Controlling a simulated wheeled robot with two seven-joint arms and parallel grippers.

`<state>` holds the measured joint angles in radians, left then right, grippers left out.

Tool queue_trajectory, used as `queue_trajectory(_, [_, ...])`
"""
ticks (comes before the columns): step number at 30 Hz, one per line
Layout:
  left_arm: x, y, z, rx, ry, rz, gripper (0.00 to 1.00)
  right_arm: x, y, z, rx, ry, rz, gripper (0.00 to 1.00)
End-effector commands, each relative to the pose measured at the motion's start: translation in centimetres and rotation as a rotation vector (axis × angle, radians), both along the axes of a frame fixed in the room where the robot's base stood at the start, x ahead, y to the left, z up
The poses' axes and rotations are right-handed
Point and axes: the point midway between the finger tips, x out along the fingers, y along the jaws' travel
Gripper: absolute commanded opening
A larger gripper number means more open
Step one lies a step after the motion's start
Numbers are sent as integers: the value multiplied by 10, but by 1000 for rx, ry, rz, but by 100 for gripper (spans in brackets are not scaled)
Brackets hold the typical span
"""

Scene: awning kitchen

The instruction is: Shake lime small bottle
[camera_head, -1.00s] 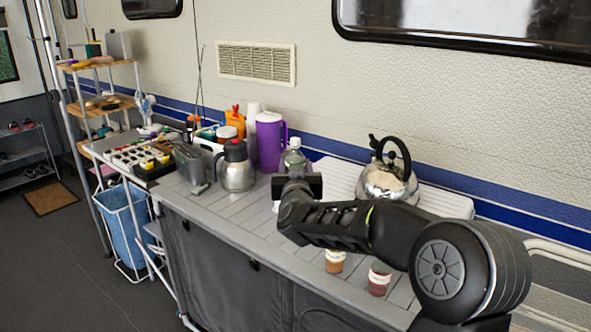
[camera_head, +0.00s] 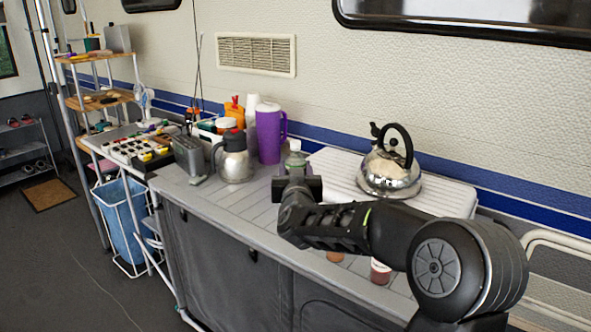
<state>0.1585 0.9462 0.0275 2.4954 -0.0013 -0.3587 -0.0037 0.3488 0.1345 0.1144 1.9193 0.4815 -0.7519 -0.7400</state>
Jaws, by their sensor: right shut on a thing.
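My right gripper is shut on this bottle. The gripper and its wrist hide the bottle's lower part, so I cannot tell how far its base is above the counter. The right arm reaches in from the lower right across the counter. My left gripper is not in view.
On the counter (camera_head: 228,205), a purple pitcher (camera_head: 269,136) and steel jug (camera_head: 235,158) stand left of the bottle. A kettle (camera_head: 388,174) sits on a white ribbed board (camera_head: 335,168) to the right. Small jars (camera_head: 380,271) stand below my arm.

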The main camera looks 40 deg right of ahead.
Motion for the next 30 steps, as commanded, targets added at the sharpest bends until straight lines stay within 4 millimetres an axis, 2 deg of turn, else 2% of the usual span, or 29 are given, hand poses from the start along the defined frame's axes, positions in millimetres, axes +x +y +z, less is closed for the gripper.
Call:
queue_trajectory(9, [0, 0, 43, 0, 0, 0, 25, 0, 0, 49, -1, -1, 1, 6])
queue_trajectory(12, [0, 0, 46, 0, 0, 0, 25, 0, 0, 53, -1, 1, 1, 6])
queue_trajectory(21, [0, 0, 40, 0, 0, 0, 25, 0, 0, 47, 0, 0, 0, 6])
queue_trajectory(30, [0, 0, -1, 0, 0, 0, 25, 0, 0, 0, 0, 0, 0, 6])
